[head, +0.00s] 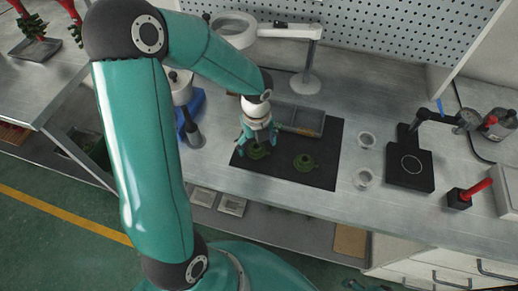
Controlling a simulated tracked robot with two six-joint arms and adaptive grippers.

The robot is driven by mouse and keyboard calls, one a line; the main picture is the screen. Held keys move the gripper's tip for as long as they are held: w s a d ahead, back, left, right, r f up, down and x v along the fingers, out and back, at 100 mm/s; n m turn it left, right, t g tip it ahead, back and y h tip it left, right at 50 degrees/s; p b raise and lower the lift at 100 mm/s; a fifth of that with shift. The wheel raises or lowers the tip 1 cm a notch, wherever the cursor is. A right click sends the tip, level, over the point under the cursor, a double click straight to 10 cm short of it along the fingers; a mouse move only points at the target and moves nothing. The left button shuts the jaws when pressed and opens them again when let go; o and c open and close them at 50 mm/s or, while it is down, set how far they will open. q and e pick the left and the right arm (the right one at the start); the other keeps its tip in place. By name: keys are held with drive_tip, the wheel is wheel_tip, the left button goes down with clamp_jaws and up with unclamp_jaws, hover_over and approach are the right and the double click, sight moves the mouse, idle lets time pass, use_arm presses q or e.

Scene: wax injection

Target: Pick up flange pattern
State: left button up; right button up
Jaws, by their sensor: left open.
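The other flange pattern (257,152) lies on the left half, partly covered by my left gripper (258,144). My left gripper is open and points down at this left pattern, with its fingers around or just above it. I cannot tell whether they touch it. My right gripper cannot be made out.
A red-handled tool (470,192) is farther right. The bench front is clear.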

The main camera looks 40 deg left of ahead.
use_arm(q)
drive_tip(key=shift+f, duration=0.2)
drive_tip(key=c, duration=1.1)
